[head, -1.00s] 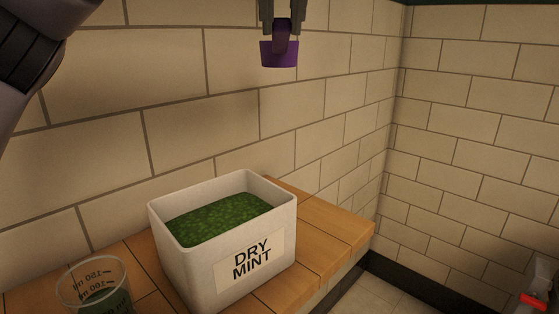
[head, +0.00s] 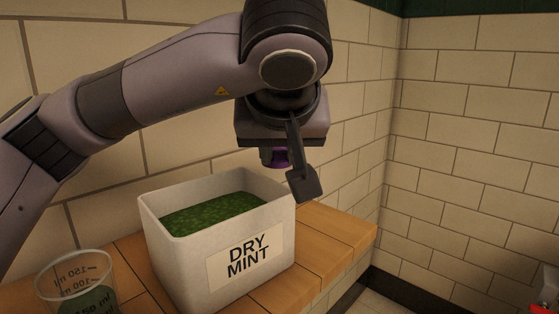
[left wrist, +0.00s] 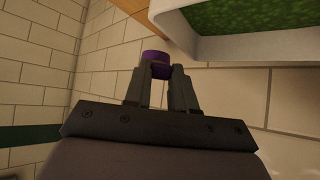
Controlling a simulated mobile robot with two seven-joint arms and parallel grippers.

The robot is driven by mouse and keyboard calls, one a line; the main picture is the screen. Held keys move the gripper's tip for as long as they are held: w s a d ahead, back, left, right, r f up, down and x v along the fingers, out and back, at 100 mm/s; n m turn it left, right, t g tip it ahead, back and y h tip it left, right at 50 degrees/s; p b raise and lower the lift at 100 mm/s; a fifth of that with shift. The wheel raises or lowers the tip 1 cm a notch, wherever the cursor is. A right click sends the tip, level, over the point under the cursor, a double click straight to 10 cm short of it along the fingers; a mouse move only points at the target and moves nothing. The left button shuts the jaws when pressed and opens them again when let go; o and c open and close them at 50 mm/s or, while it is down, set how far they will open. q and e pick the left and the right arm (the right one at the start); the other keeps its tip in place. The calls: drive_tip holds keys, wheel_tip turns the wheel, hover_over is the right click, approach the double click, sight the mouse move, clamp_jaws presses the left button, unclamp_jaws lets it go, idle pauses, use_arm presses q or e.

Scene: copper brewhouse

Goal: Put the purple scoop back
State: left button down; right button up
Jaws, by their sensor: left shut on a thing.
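The purple scoop (head: 281,158) is mostly hidden behind my left wrist in the head view. Its purple part also shows in the left wrist view (left wrist: 155,58), at the fingertips. My left gripper (left wrist: 170,75) is shut on it. In the head view the scoop is just above and behind the far right rim of the white DRY MINT bin (head: 218,262). In the left wrist view the scoop is beside the bin's wall, outside the green contents. The bin stands upright and holds green dry mint (head: 212,213). My right gripper is not in view.
A clear measuring cup (head: 76,284) with dark contents stands left of the bin. The wooden counter (head: 335,233) has free room to the bin's right and ends there. A tiled wall (head: 190,140) runs behind. A red-marked object (head: 539,309) shows at the lower right corner.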

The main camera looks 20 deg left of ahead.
use_arm(q)
drive_tip(key=shift+f, duration=0.55)
drive_tip(key=shift+f+b, duration=0.35)
drive_tip(key=shift+f, duration=0.2)
